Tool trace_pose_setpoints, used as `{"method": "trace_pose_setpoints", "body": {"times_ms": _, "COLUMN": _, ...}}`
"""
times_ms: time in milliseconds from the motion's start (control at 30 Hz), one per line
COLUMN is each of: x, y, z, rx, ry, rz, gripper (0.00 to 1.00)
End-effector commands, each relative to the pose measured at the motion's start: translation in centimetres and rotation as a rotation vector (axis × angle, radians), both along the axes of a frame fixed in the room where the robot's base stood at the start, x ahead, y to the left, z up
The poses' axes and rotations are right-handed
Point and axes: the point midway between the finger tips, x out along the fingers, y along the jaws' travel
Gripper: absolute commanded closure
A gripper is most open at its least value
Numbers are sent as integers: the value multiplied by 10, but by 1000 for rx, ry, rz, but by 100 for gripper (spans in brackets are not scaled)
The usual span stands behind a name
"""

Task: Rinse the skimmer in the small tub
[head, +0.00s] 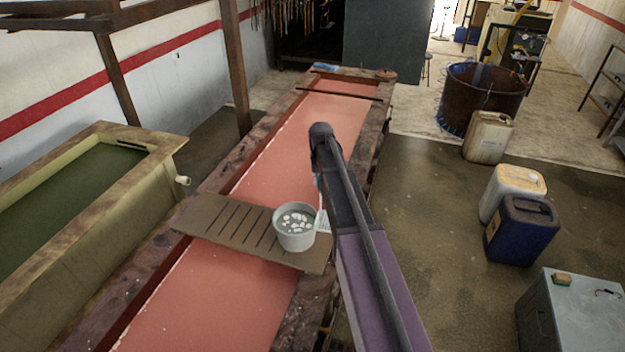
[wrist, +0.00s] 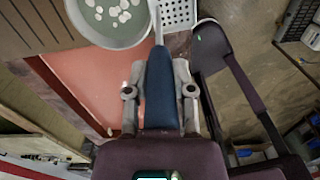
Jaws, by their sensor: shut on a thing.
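My gripper (wrist: 160,78) is shut on the blue handle of the skimmer (wrist: 178,14) in the wrist view. The skimmer's head is a white perforated plate, just right of the small tub (wrist: 88,36) in that view. In the head view the skimmer's plate (head: 323,223) shows at the right side of the small tub (head: 295,240), outside its opening; I cannot tell whether they touch. The tub is a pale round pot with greenish water and several white pieces floating in it. My arm hides the gripper in the head view.
The tub stands on a slatted brown board (head: 228,230) laid across a long vat of reddish liquid (head: 240,312). A greenish tank (head: 155,160) is at left. Jugs (head: 520,228) and a grey cabinet (head: 585,318) stand on the floor at right.

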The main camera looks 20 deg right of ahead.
Motion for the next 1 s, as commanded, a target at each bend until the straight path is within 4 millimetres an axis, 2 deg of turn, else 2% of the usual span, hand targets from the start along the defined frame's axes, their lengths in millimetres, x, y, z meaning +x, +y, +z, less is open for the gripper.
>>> {"method": "trace_pose_setpoints", "body": {"times_ms": 1000, "x": -61, "y": -90, "z": 0, "rx": 0, "ry": 0, "rz": -2, "gripper": 100}}
